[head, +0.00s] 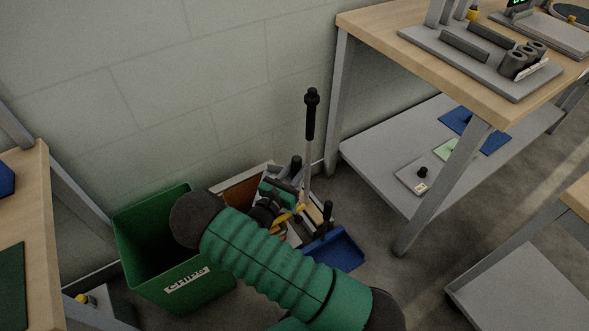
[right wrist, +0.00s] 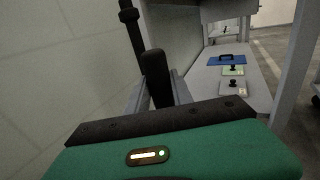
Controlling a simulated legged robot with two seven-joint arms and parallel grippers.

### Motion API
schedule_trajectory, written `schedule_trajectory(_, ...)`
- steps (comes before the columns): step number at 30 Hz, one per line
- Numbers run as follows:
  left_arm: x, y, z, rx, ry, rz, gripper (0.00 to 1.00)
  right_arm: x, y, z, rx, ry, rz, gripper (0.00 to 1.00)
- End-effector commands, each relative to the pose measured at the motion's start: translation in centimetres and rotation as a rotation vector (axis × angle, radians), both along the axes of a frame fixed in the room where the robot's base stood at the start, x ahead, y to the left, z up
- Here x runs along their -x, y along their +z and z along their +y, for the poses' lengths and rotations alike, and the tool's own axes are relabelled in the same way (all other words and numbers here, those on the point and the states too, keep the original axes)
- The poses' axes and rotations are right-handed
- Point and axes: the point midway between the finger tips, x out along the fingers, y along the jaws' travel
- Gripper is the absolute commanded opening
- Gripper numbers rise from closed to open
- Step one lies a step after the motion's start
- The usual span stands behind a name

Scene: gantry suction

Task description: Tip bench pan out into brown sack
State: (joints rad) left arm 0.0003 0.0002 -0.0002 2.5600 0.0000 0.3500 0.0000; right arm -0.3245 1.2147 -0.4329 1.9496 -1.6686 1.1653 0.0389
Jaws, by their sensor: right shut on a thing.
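My right gripper (head: 290,174) is low by the wall, at the far end of my green-sleeved arm. In the right wrist view its grey fingers (right wrist: 155,97) are shut on an upright black handle (right wrist: 153,70); this handle also shows in the head view (head: 296,162). What hangs below the handle is hidden, so I cannot tell whether it is the bench pan. A blue pan (head: 338,251) with its own black handle rests on the floor to the right. A brown area (head: 239,196), possibly the brown sack, shows behind my arm, partly hidden. My left gripper is not in view.
A green bin (head: 190,290) with a white label stands left of the brown area. A black-gripped pole (head: 311,117) stands upright by the wall, close to my right gripper. A bench with a grey lower shelf (head: 385,165) is to the right. Some floor is clear before it.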

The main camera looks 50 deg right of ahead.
Motion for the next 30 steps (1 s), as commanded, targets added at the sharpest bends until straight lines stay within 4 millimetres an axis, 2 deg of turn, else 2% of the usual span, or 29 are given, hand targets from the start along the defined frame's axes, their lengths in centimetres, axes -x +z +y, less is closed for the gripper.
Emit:
schedule_trajectory(5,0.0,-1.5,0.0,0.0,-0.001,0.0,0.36,0.0,-1.3,0.0,0.004,-0.001,-0.002,0.0)
schedule_trajectory(14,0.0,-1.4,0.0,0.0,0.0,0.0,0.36,-1.2,0.0,0.9,0.053,-0.001,0.074,0.0)
schedule_trajectory(23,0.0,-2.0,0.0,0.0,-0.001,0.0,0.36,-3.8,2.1,2.5,0.156,0.0,0.234,0.0)
schedule_trajectory(30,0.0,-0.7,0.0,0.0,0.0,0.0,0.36,-7.1,3.8,4.7,0.274,0.001,0.415,0.0)
